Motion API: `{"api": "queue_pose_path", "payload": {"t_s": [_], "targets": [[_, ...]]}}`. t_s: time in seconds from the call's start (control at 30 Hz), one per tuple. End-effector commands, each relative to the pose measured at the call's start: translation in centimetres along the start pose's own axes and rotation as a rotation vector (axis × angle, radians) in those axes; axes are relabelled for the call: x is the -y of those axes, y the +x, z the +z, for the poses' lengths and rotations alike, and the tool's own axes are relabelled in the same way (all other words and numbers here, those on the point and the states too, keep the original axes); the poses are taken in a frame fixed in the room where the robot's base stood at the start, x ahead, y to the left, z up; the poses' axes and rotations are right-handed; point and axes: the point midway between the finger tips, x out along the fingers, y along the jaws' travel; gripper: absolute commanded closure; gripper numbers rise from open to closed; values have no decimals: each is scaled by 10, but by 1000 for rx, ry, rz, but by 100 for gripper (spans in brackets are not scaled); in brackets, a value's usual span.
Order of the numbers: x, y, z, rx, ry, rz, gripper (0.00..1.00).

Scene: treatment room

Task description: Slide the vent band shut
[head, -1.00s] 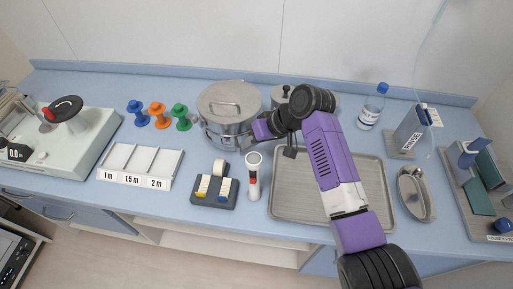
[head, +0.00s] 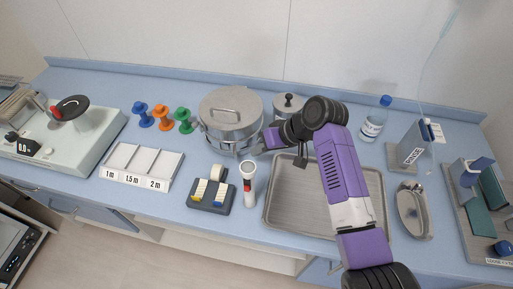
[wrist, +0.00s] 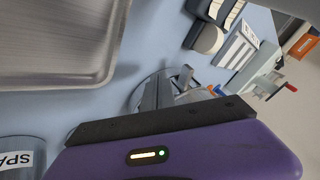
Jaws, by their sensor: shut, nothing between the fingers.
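The steel drum (head: 229,104) with a lid and top handle stands at the back middle of the counter in the head view. Its vent band (head: 216,142) appears to run around the side wall; I cannot tell how far it is open. My gripper (head: 247,151) is shut and empty, low at the drum's right front side. I cannot tell whether it touches the band. In the wrist view, the grey fingers (wrist: 167,91) show in front of curved metal, and the purple gripper body hides most of what lies below.
A steel tray (head: 283,217) lies under my arm. A flashlight (head: 248,184) and a tape dispenser (head: 211,195) stand in front of the drum. A black-knobbed steel pot (head: 286,107) is behind my wrist. Blue, orange and green (head: 183,120) knobbed pieces stand left of the drum.

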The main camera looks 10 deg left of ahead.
Motion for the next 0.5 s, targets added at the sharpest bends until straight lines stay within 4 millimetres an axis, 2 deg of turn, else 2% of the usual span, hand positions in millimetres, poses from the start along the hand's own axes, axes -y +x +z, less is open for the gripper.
{"api": "queue_pose_path", "payload": {"t_s": [0.3, 0.5], "targets": [[2, -57, 3, -9, 1, 4, 100], [5, -86, 5, -7, 1, 4, 100]]}}
